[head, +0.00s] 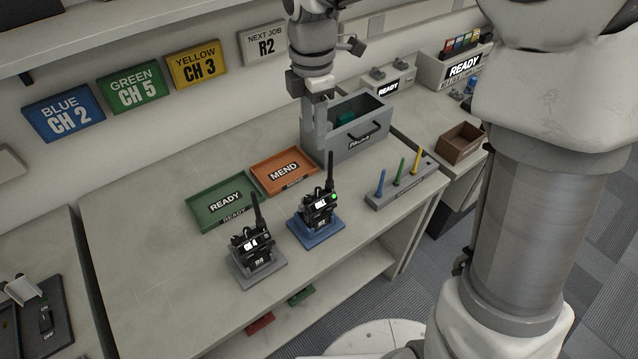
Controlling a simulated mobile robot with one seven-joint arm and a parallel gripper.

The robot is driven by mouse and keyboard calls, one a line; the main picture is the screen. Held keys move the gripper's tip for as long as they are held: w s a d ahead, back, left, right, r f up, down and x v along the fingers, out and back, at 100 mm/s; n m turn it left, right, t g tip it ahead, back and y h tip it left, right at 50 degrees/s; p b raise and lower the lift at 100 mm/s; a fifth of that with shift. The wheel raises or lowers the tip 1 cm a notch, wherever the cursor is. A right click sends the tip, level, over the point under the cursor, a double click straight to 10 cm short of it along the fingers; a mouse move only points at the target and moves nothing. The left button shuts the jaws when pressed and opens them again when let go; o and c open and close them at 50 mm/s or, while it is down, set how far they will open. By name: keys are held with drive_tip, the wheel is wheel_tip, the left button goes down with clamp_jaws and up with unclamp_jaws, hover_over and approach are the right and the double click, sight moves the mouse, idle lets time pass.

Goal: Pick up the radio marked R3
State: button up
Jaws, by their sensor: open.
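Two black handheld radios stand upright on the bench. One radio (252,250) stands on a grey pad, its small screen seeming to read CH 4. The other radio (319,212) stands on a blue pad to its right and shows a green light. The marks on their fronts are too small to read surely, so I cannot tell which is R3. My gripper (316,148) points down in front of the grey bin, behind and above the blue-pad radio. It is open, apart from both radios, with nothing visible in it.
A green READY tray (193,209) and an orange MEND tray (262,174) lie behind the radios. A grey bin (356,153) and a rack (375,203) with coloured antennas stand to the right. Wall signs include NEXT JOB R2 (264,44). The bench's front left is clear.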

hover_over(318, 188)
drive_tip(key=f, duration=1)
drive_tip(key=shift+a, duration=0.35)
drive_tip(key=shift+d+f, duration=0.2)
drive_tip(key=shift+f, duration=1.2)
drive_tip(key=shift+d+f, duration=0.2)
drive_tip(key=shift+f, duration=1.2)
clamp_jaws()
drive_tip(key=shift+r, duration=0.1)
